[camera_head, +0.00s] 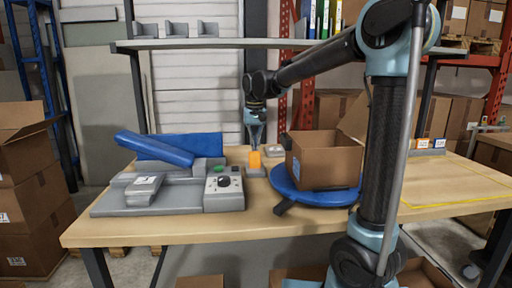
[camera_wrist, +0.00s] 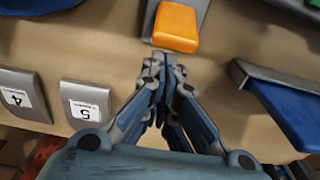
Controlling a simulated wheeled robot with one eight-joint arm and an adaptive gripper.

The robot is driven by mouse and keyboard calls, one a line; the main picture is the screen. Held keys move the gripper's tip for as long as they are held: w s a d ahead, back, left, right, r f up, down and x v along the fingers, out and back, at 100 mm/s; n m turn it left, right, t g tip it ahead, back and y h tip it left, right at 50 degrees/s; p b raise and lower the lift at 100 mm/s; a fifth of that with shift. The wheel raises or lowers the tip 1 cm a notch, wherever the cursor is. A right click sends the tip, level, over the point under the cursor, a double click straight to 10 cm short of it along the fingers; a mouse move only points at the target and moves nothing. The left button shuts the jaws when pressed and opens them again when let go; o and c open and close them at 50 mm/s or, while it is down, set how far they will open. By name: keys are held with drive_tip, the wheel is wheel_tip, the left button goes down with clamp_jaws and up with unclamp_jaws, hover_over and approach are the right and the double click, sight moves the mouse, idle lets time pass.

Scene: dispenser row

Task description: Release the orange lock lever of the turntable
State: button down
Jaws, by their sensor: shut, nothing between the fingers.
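The orange lock lever (camera_head: 255,160) stands on a small grey base (camera_head: 256,172) on the table, just left of the turntable. In the wrist view the lever (camera_wrist: 176,27) is a rounded orange block on its grey mount, at the top middle. The blue round turntable (camera_head: 297,194) carries an open cardboard box (camera_head: 320,164). My gripper (camera_head: 255,148) points down at the lever from above. In the wrist view my gripper (camera_wrist: 158,60) is shut and empty, its tips close to the lever's near edge. I cannot tell whether they touch it.
A grey machine with a dial panel (camera_head: 224,193) and blue raised cover (camera_head: 155,148) stands left of the lever. Grey numbered plates, 5 (camera_wrist: 88,104) and 4 (camera_wrist: 20,98), lie near the gripper in the wrist view. A shelf (camera_head: 220,43) spans behind the table.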

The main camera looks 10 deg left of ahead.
sight(256, 161)
drive_tip(key=shift+s+r+t, duration=0.15)
drive_tip(key=shift+s+t, duration=0.15)
drive_tip(key=shift+t, duration=0.1)
drive_tip(key=shift+s+d+r+t+y, duration=0.15)
drive_tip(key=shift+s+r+t, duration=0.05)
drive_tip(key=shift+s+t, duration=0.25)
drive_tip(key=shift+s+d+r+t+y, duration=0.15)
drive_tip(key=shift+s+t, duration=0.25)
drive_tip(key=shift+t, duration=0.05)
drive_tip(key=s+t, duration=0.2)
drive_tip(key=s+t+y, duration=0.1)
drive_tip(key=shift+d+r+t, duration=0.3)
drive_tip(key=shift+d, duration=0.1)
drive_tip(key=shift+r, duration=0.15)
drive_tip(key=shift+r, duration=0.65)
drive_tip(key=shift+s+r, duration=0.1)
drive_tip(key=v, duration=1.1)
drive_tip(key=shift+r, duration=0.3)
